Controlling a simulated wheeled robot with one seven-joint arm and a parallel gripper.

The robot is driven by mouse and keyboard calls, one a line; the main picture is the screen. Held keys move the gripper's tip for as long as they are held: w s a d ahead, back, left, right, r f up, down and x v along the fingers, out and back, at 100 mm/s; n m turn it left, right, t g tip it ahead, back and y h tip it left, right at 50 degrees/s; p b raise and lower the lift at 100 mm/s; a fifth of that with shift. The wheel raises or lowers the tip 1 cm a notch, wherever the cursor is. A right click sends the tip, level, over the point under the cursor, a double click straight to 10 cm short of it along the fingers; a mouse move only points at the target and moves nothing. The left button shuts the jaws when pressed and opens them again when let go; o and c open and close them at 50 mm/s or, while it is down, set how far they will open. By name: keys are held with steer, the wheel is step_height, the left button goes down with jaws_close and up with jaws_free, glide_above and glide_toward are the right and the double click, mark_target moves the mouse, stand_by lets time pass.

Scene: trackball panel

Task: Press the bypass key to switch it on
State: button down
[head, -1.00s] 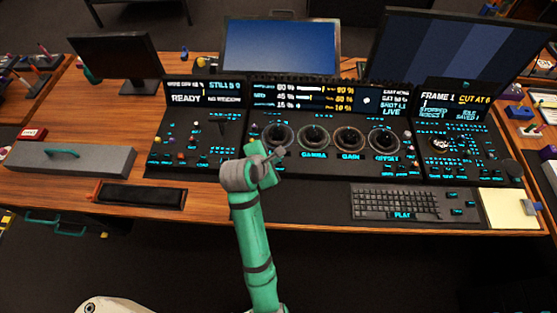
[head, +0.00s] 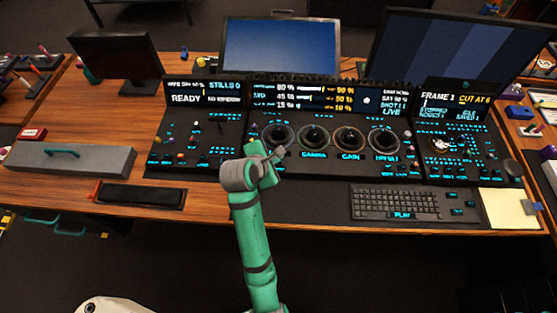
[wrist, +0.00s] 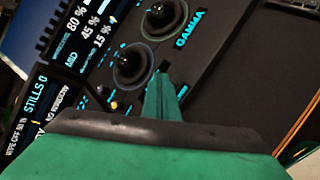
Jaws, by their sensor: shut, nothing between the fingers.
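My gripper (head: 279,153) is shut and empty over the trackball panel (head: 330,168), near its lower edge and just below the leftmost trackball (head: 278,138). In the wrist view the closed fingertips (wrist: 164,69) appear beside the trackballs, over the dark panel face; I cannot tell whether they touch it. The row of trackballs carries glowing labels, including GAMMA and GAIN. Small cyan-lit keys (head: 402,174) lie below the rightmost trackball. No label reading bypass is legible, so I cannot tell which key it is; the gripper may hide some keys.
A keyboard (head: 395,203) lies in front of the panel, with a yellow notepad (head: 510,209) at right. A grey box (head: 70,160) and a black tray (head: 140,196) lie at left. Status screens (head: 320,96) and monitors (head: 282,46) stand behind.

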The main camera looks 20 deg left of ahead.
steer(key=shift+f, duration=0.15)
steer(key=shift+f, duration=0.3)
steer(key=shift+f, duration=0.5)
stand_by(1.3)
steer(key=shift+r, duration=0.95)
steer(key=shift+r, duration=0.1)
steer(key=shift+r, duration=2.4)
